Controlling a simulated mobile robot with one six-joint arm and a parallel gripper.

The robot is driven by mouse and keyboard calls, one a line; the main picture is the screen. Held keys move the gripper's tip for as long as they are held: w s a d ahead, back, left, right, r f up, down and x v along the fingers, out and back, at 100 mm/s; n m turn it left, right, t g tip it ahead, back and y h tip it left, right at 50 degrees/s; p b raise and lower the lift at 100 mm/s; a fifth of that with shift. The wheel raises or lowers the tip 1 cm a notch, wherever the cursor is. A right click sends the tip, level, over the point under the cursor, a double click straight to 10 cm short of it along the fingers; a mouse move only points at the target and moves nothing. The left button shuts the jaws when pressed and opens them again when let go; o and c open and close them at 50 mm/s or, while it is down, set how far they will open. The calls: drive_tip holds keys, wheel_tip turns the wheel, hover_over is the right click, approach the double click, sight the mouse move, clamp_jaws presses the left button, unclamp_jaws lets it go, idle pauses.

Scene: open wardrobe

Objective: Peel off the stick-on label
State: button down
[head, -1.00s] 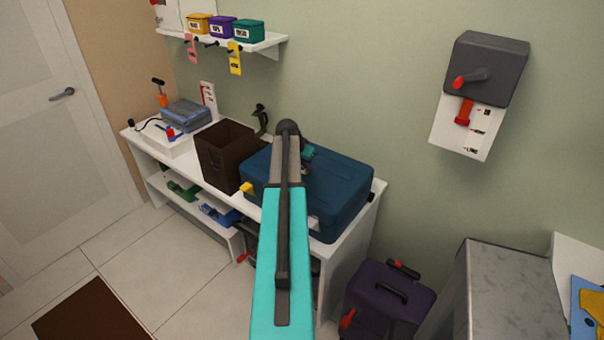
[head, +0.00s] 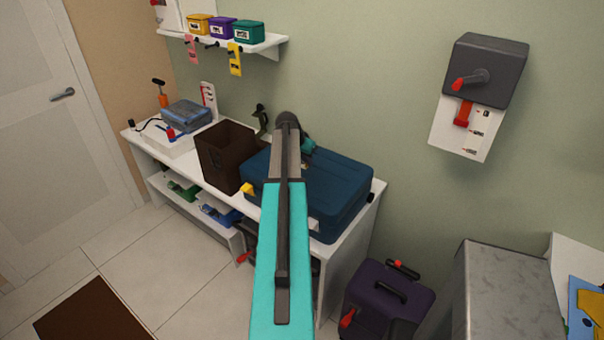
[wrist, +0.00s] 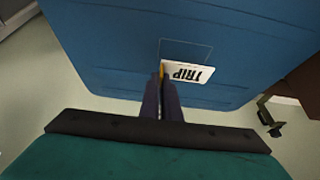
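A blue case (head: 335,185) lies on the white bench; its blue surface (wrist: 100,45) fills the upper part of the wrist view. On it is a white label (wrist: 188,72) marked "TRIP", set askew against a thin rectangular outline (wrist: 187,42). The label overlaps the outline's lower part; how much of it still sticks cannot be told. My gripper (wrist: 161,76) is at the label's left edge, its dark fingers close together on a small yellow tab (wrist: 161,69). In the head view my arm hides the label, and only a teal bit of my gripper (head: 308,147) shows.
A brown open box (head: 225,157) stands left of the case on the white bench (head: 350,240). A black bracket (head: 261,118) rises behind it, close to the wall. A purple case (head: 388,300) stands on the floor at right. A grey switch box (head: 490,65) hangs on the wall.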

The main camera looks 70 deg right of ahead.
drive_tip(key=shift+r, duration=0.95)
drive_tip(key=shift+w, duration=0.1)
